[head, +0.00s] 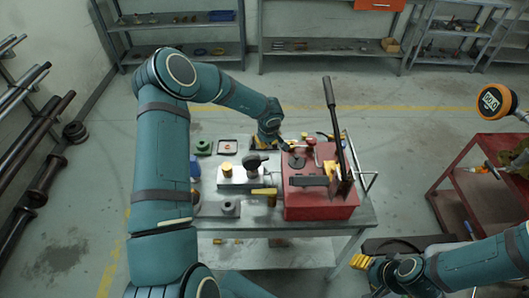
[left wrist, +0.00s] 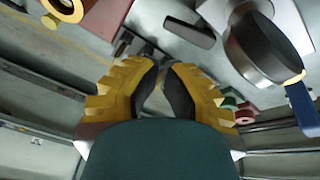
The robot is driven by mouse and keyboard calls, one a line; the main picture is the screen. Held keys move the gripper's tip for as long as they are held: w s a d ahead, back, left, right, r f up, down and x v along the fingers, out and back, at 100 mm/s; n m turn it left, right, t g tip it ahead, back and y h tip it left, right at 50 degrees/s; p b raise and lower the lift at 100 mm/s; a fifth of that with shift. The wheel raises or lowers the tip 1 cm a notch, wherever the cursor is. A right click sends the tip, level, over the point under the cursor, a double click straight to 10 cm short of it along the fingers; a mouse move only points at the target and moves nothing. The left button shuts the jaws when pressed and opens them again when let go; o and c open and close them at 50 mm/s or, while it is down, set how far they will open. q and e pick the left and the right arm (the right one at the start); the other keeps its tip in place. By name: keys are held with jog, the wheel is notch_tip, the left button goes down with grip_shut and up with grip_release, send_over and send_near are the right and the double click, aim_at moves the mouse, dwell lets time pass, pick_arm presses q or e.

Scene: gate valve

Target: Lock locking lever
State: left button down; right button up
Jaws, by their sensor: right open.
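A red box (head: 320,205) stands on the right of the table, with a long black lever (head: 335,120) rising from its right side. A grey block (head: 240,180) with a black knob and a yellow-handled part (head: 264,191) stands to its left. I cannot tell which part is the locking lever. My left gripper (head: 286,146) is over the back left corner of the red box. Its yellow fingers (left wrist: 160,75) have tips close together in the left wrist view, with a narrow gap behind them and nothing clearly held. My right gripper (head: 361,262) is open and empty, right of the table's front.
The grey table (head: 355,219) carries several small parts at its back left. A red cart (head: 460,185) stands to the right. Shelves (head: 330,48) line the back wall, and dark bars (head: 38,135) are racked at the left. Floor is clear behind the table.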

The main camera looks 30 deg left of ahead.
pick_arm(q)
jog(key=a+f+m, duration=0.1)
jog(key=f, duration=0.2)
jog(key=w+a+f+b, duration=0.1)
jog(key=f, duration=0.2)
jog(key=w+a+f+m+b, duration=0.1)
jog(key=f, duration=0.1)
jog(key=shift+f+m+y, duration=0.3)
jog(key=shift+f, duration=0.1)
pick_arm(e)
jog(key=f, duration=0.3)
jog(key=shift+s+d, duration=0.2)
jog(key=shift+s, duration=0.1)
pick_arm(q)
jog(key=m+p, duration=0.1)
jog(key=p, duration=0.1)
jog(key=s+d+m+p, duration=0.1)
jog(key=p, duration=0.2)
jog(key=shift+d+r+p, duration=0.2)
jog(key=shift+d+p, duration=0.1)
jog(key=shift+s+d+f+p, duration=0.1)
jog(key=shift+p, duration=0.25)
jog(key=shift+d+f, duration=0.1)
jog(key=shift+f, duration=0.05)
jog(key=shift+s+f, duration=0.1)
pick_arm(e)
notch_tip(320, 180, up, 8)
jog(key=shift+f, duration=0.25)
